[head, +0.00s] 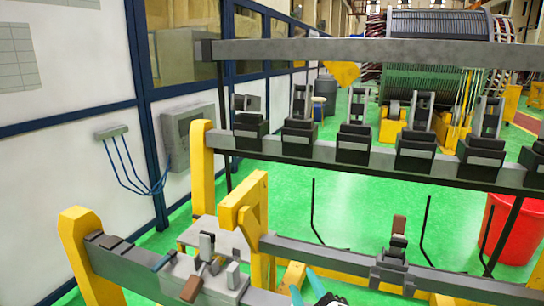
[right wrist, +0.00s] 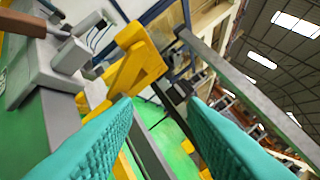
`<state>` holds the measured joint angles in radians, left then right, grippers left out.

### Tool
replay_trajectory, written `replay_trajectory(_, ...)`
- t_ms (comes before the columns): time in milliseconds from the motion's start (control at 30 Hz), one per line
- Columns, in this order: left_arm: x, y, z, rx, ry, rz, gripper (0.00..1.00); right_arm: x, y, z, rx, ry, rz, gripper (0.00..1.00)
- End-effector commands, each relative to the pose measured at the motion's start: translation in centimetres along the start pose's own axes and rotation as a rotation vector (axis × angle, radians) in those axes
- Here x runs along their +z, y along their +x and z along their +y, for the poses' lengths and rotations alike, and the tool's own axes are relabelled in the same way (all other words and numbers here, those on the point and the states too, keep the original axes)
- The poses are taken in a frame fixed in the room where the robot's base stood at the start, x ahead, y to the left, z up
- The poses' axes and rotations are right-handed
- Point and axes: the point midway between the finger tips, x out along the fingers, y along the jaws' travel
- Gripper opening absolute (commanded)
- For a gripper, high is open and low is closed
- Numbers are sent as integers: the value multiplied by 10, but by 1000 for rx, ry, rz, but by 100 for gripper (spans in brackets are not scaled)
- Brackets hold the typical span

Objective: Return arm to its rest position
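My right gripper (head: 307,286) shows at the bottom edge of the head view as two teal fingertips, in front of the lower grey rail. In the right wrist view its teal ribbed fingers (right wrist: 158,110) stand well apart with nothing held between them. The rest of my right arm is out of the picture. My left gripper is not in view.
A grey clamp fixture (head: 205,270) with brown handle sits left of the gripper; another clamp (head: 398,262) stands right. A yellow post (head: 245,205) rises close behind. Beyond are a rail of black clamps (head: 355,142), a stator (head: 440,50) and a red bin (head: 510,230).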

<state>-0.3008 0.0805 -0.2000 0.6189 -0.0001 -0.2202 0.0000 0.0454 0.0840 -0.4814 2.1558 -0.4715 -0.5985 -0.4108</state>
Motion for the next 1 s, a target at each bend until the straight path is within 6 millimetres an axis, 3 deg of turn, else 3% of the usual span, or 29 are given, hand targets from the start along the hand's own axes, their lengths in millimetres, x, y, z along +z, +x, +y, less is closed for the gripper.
replay_trajectory(33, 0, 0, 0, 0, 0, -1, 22, -34, -18, 13, 62, 90, 121, 38)
replay_trajectory(100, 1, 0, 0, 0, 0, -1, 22, -76, -46, 31, 143, 217, 293, 38)
replay_trajectory(200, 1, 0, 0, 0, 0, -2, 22, -124, -95, 56, 247, 377, 523, 38)
replay_trajectory(300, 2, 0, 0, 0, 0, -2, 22, -153, -140, 75, 322, 492, 706, 38)
replay_trajectory(500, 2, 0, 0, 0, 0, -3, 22, -181, -213, 96, 423, 636, 971, 38)
replay_trajectory(800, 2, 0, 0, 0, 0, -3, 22, -194, -304, 110, 526, 764, 1282, 38)
replay_trajectory(1000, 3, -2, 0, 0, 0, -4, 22, -227, -290, 151, 536, 757, 1288, 38)
